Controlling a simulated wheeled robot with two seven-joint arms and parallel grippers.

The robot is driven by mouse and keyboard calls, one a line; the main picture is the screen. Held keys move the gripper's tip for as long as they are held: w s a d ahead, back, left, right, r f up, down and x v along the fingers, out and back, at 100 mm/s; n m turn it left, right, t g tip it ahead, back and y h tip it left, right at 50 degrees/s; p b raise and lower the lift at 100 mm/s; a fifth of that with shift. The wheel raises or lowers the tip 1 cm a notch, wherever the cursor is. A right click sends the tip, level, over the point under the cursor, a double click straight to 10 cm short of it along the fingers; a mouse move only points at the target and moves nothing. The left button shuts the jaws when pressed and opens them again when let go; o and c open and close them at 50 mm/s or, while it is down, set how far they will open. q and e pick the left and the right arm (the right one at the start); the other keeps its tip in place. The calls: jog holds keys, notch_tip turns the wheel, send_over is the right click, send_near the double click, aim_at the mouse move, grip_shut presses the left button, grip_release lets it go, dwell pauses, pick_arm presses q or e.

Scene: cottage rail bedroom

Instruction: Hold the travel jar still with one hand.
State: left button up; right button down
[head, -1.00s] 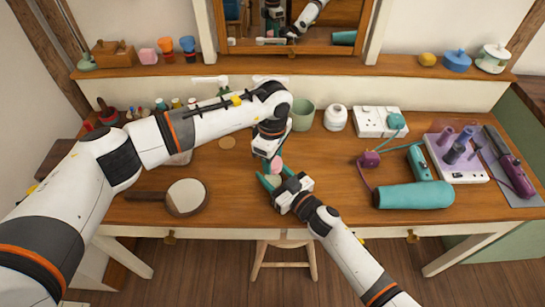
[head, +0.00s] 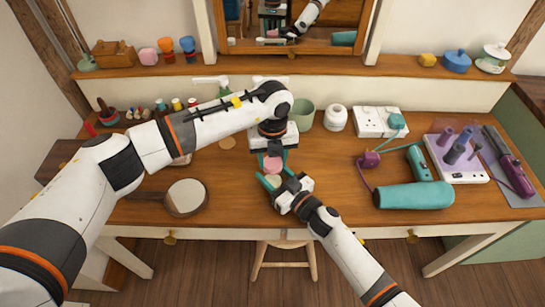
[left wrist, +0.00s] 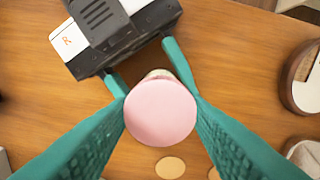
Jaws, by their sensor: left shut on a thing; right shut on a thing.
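The travel jar (head: 273,181) has a pale body and stands near the front middle of the desk. Its round pink lid (head: 272,164) faces up; it also fills the middle of the left wrist view (left wrist: 160,113). My right gripper (head: 275,184) reaches in from the front and is shut on the jar body. My left gripper (head: 272,158) comes from behind and above, its teal fingers shut on either side of the lid. In the left wrist view the lid hides most of the jar body, and my right gripper (left wrist: 112,68) shows beyond it.
A round hand mirror (head: 186,197) lies to the left. A teal roll (head: 413,196), a purple item (head: 369,159) and a white board with purple pegs (head: 457,160) lie to the right. A green cup (head: 303,116) and white pot (head: 336,118) stand behind. Bare desk surrounds the jar.

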aim_at(273, 162)
pick_arm(q)
jog(key=n, duration=1.1)
jog(key=shift+n, duration=0.4)
jog(key=shift+r, duration=0.2)
jog(key=shift+r, duration=0.95)
jog(key=shift+r, duration=0.1)
jog(key=shift+r, duration=1.9)
pick_arm(e)
jog(key=c, duration=0.5)
grip_release()
